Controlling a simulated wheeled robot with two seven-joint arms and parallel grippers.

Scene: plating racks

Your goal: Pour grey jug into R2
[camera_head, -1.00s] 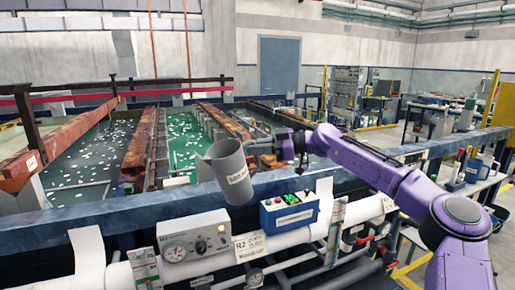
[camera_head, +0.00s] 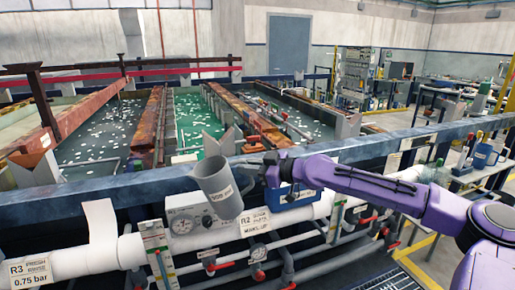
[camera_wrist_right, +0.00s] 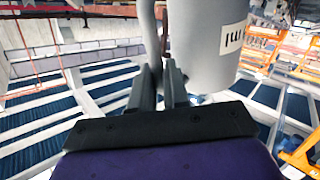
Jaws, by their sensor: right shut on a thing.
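The grey jug (camera_head: 222,197), with a white label, is in the head view in front of the blue front rail. Its top leans left and its dark open mouth shows. My right gripper (camera_head: 264,168) is at the jug's right side, shut on its handle. In the right wrist view the jug (camera_wrist_right: 205,45) fills the upper middle, with its handle between my fingers (camera_wrist_right: 160,75). The R2 sign (camera_head: 254,222) hangs on the front pipe, just right of the jug's base. A green bath (camera_head: 188,122) with white floating bits lies behind the rail. Contents of the jug cannot be seen. My left gripper is not in view.
The blue rail (camera_head: 95,192) runs across the front of the tanks. A gauge box (camera_head: 186,218) sits on the white pipe behind the jug. A blue control box (camera_head: 302,196) is partly hidden by my right gripper. An R3 sign (camera_head: 36,272) is at lower left. Rusty beams divide the baths.

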